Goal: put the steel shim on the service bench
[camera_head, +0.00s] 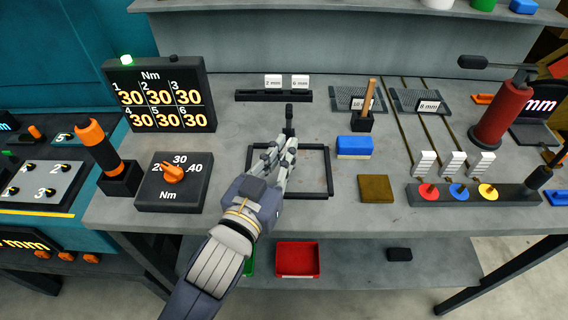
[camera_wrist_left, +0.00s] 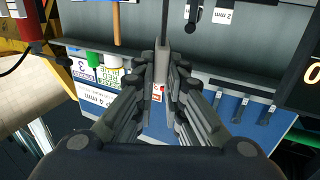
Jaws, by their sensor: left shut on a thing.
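My left gripper (camera_head: 288,143) reaches over the grey service bench (camera_head: 228,125), above the far part of a black square frame (camera_head: 331,170). In the left wrist view its fingertips (camera_wrist_left: 163,72) are shut on a thin grey plate (camera_wrist_left: 162,60), which I take to be the steel shim. The plate stands edge-on between the fingers. In the head view the fingers hide it, and I cannot tell whether it touches the bench. A dark upright post (camera_head: 289,117) stands just beyond the fingertips. My right gripper is not in view.
A torque display (camera_head: 158,95), a dial box (camera_head: 174,182) and an orange-handled tool (camera_head: 97,142) stand left. A red bin (camera_head: 297,259) sits below.

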